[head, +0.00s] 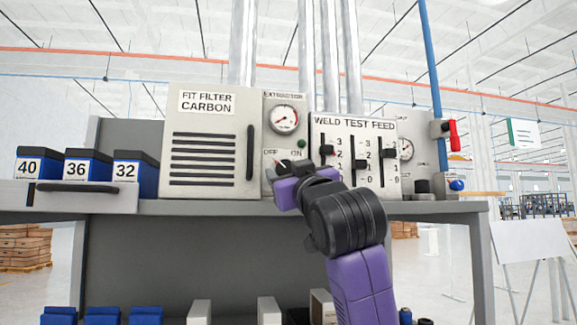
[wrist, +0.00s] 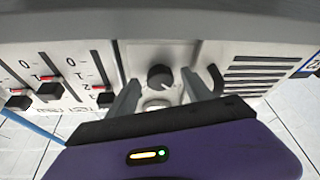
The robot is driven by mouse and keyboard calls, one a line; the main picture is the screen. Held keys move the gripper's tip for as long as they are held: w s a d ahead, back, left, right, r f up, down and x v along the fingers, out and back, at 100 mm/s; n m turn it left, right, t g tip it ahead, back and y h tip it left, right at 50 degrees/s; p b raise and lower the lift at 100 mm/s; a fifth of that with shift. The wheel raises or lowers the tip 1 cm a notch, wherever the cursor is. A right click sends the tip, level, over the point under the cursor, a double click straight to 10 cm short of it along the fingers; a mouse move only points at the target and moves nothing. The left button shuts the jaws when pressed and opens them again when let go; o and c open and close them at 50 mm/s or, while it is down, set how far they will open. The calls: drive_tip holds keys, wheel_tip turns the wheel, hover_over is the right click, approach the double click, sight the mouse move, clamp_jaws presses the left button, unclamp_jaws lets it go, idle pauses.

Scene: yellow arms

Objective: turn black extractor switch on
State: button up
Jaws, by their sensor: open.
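The black extractor switch (wrist: 159,77) is a round knob on the grey extraction panel (head: 270,112), seen in the wrist view. Its white pointer line slants to the lower right there. In the head view the panel bears OFF and ON labels, and the pointer tip seems to lean toward OFF. My gripper mostly hides the knob in that view. My gripper (wrist: 161,88) is open, with one grey finger on each side of the knob in the wrist view. I cannot tell whether the fingers touch it. My purple gripper also shows before the panel in the head view (head: 279,183).
The carbon filter box (head: 210,145) stands left of the panel, with a dark upright handle. The weld test feed box (head: 352,130) with black sliders is close on the right. Blue numbered bins (head: 83,168) sit on the bench (head: 200,207) at left.

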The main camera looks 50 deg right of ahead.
drive_tip(key=shift+w+d+r, duration=0.1)
drive_tip(key=shift+w+d, duration=0.05)
drive_tip(key=shift+w, duration=0.1)
clamp_jaws()
